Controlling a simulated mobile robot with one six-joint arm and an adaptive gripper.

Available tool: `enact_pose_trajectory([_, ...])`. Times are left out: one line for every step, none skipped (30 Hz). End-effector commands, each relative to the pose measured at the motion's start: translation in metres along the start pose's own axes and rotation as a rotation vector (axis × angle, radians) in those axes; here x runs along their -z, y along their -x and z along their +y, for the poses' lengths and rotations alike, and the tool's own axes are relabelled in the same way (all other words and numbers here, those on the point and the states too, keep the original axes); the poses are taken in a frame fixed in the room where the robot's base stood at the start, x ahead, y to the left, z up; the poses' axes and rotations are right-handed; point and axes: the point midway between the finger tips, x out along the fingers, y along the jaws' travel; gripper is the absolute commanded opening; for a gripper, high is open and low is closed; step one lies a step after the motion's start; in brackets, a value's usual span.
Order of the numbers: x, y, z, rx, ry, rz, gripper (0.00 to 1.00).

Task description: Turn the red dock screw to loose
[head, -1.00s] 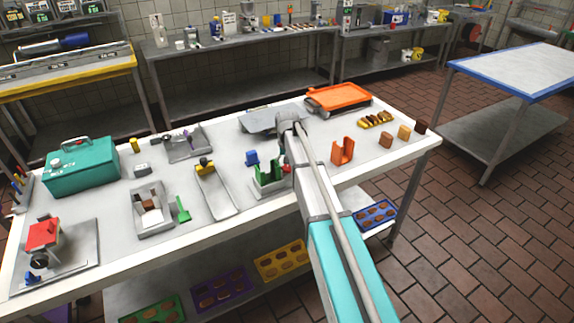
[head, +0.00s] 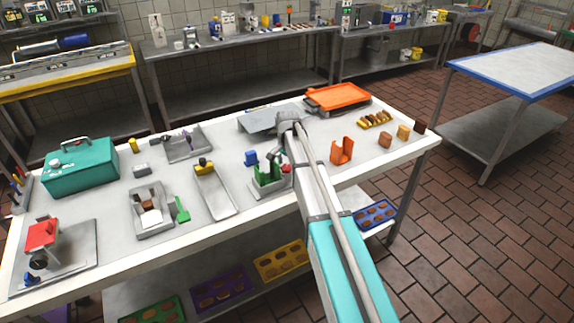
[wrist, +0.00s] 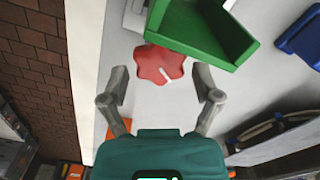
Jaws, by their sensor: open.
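The red dock screw (wrist: 160,64) is a lobed knob with a white mark on its face in the wrist view. In the head view the red screw (head: 287,168) is a small patch at the right side of the green dock (head: 266,181), partly hidden by my arm. The green dock (wrist: 205,28) stands just beyond the screw in the wrist view. My gripper (wrist: 160,74) is open, its two fingers apart on the left and right of the screw. I cannot tell whether either finger touches it. In the head view my gripper (head: 277,154) is over the dock.
A blue block (head: 251,157) stands behind the dock and an orange bracket (head: 342,151) to its right. A grey tray with a yellow piece (head: 216,190) lies to the left. The white table edge (wrist: 84,70) runs close by on the left in the wrist view.

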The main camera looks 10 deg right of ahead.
Motion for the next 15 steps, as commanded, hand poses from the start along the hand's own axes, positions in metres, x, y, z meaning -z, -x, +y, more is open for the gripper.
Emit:
enact_pose_trajectory([0.0000, 0.0000, 0.0003, 0.000, -0.031, 0.000, 0.81])
enact_pose_trajectory([0.0000, 0.0000, 0.0004, 0.000, -0.051, 0.000, 0.81])
enact_pose_trajectory([0.0000, 0.0000, 0.0005, 0.000, -0.078, 0.000, 0.81])
enact_pose_trajectory([0.0000, 0.0000, 0.0006, 0.000, -0.097, 0.000, 0.81])
enact_pose_trajectory([0.0000, 0.0000, 0.0006, 0.000, -0.118, 0.000, 0.81])
enact_pose_trajectory([-0.0001, 0.0000, 0.0008, 0.000, -0.145, 0.000, 0.81])
enact_pose_trajectory([-0.0001, 0.0000, 0.0008, 0.000, -0.164, 0.000, 0.81])
enact_pose_trajectory([-0.0001, 0.0000, 0.0009, 0.000, -0.185, 0.000, 0.81])
enact_pose_trajectory([-0.0001, 0.0000, 0.0011, 0.000, -0.212, 0.000, 0.81])
enact_pose_trajectory([-0.0002, 0.0000, 0.0012, 0.000, -0.232, 0.000, 0.81])
enact_pose_trajectory([-0.0002, 0.0000, 0.0012, 0.000, -0.252, 0.000, 0.81])
enact_pose_trajectory([-0.0003, 0.0000, 0.0014, 0.000, -0.279, 0.000, 0.81])
enact_pose_trajectory([-0.0003, 0.0000, 0.0015, 0.000, -0.299, 0.000, 0.81])
enact_pose_trajectory([-0.0003, 0.0000, 0.0016, 0.000, -0.319, 0.000, 0.81])
enact_pose_trajectory([-0.0003, 0.0000, 0.0016, 0.000, -0.346, 0.000, 0.81])
